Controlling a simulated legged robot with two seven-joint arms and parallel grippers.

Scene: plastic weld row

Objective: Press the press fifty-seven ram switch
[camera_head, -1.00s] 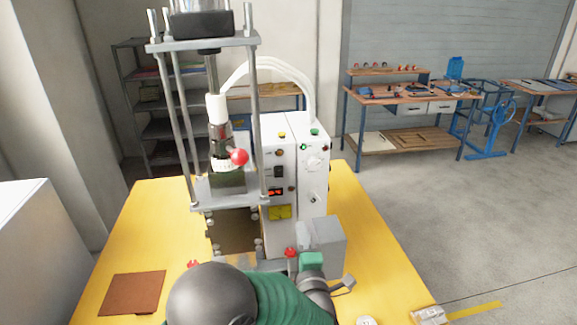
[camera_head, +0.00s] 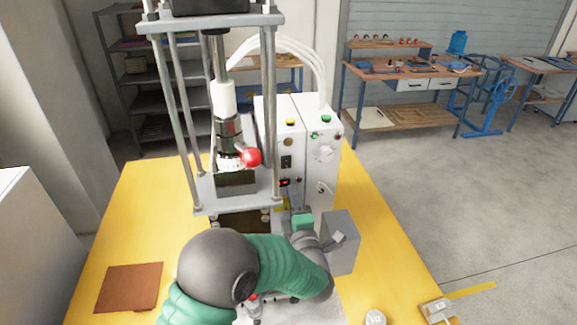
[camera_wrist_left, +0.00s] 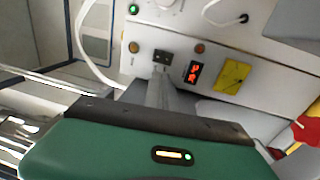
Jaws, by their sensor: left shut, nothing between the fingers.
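The press (camera_head: 205,110) stands on the yellow table with a white control box (camera_head: 272,125) at its right. On the box front, a small black switch (camera_head: 286,161) sits between an amber lamp and a red display. The wrist view shows the black switch (camera_wrist_left: 162,56) up close; I cannot read its label. My left gripper (camera_wrist_left: 160,90) is shut and empty, its fingers pointing at the switch. Their tips overlap its lower edge in that view; I cannot tell whether they touch. In the head view the left gripper's green body (camera_head: 303,221) shows, its fingertips not clear. The right gripper is out of view.
A grey box (camera_head: 340,243) stands close right of the left gripper. A red ball knob (camera_head: 251,157) is on the press. A brown pad (camera_head: 128,288) lies at the left of the yellow table (camera_head: 385,255). Loose white cables hang near the panel (camera_wrist_left: 90,45).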

